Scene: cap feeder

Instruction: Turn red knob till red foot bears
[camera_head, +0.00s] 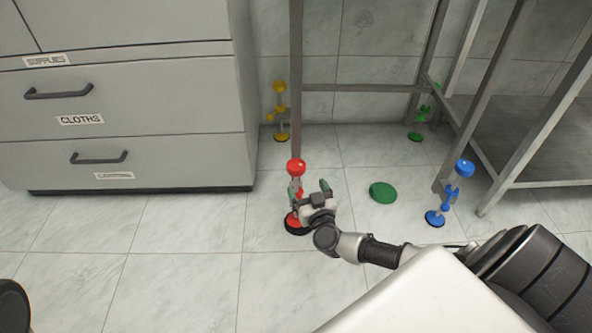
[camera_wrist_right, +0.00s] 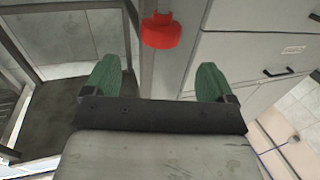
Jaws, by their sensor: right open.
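The red knob (camera_head: 296,166) sits on the near left leg of the metal stand. The red foot (camera_head: 292,221) is below it at the floor, partly hidden by my right gripper; whether it bears cannot be told. My right gripper (camera_head: 311,188) is open and empty, its green fingertips a little below the knob in the head view. In the right wrist view the red knob (camera_wrist_right: 160,31) appears beyond the gap between the open fingertips (camera_wrist_right: 157,78), apart from both. My left gripper is not in view.
A grey drawer cabinet (camera_head: 130,110) stands left of the stand. The other legs carry a yellow foot (camera_head: 281,137), a green foot (camera_head: 416,136) and a blue foot (camera_head: 434,218). A green disc (camera_head: 383,192) lies on the floor right of my gripper.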

